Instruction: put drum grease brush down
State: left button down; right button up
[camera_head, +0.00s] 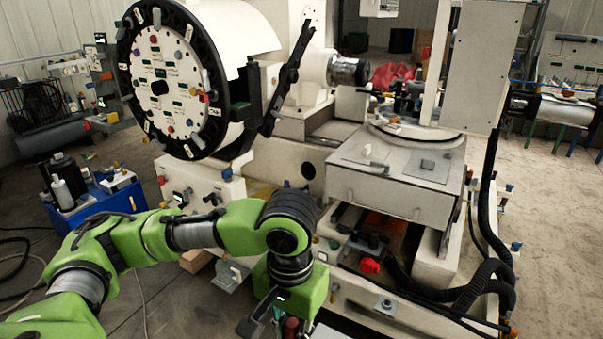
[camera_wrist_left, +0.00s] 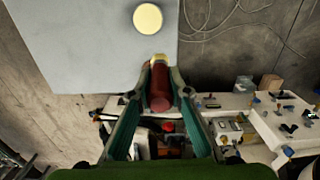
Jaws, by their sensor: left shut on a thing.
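My left gripper (camera_wrist_left: 160,78) is shut on the drum grease brush (camera_wrist_left: 160,97), gripped between its two fingers. The held part is a dark red cylinder with a yellow end. In the head view, the left gripper (camera_head: 284,325) hangs below my green arm at the bottom edge, and a bit of dark red shows there. In the wrist view, a pale flat surface (camera_wrist_left: 85,45) lies beyond the brush, with a round yellow disc (camera_wrist_left: 148,18) on it. I cannot tell whether the brush touches this surface. My right gripper is not in view.
A large white machine with a round black-rimmed disc (camera_head: 206,112) stands behind my arm. A box-like table (camera_head: 390,190) and black hoses (camera_head: 470,295) are to the right. A blue cabinet (camera_head: 128,200) stands at the left. Concrete floor is open at far right.

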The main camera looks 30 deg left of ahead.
pick_arm(q)
jog(key=d+f+n+b, duration=0.3)
jog(key=d+f+n, duration=0.5)
jog(key=f+n, duration=0.45)
jog(key=shift+n, duration=0.35)
jog(key=w+a+f, duration=0.1)
jog(key=w+f, duration=0.3)
jog(key=w+a+f, duration=0.1)
jog(key=w+f, duration=0.3)
jog(key=w, duration=0.1)
jog(key=w+a+f, duration=0.2)
jog(key=w+f, duration=0.2)
jog(key=w, duration=0.1)
jog(key=shift+f+b, duration=0.1)
jog(key=shift+b, duration=0.3)
jog(key=c, duration=1.9)
grip_release()
jog(key=shift+f, duration=0.1)
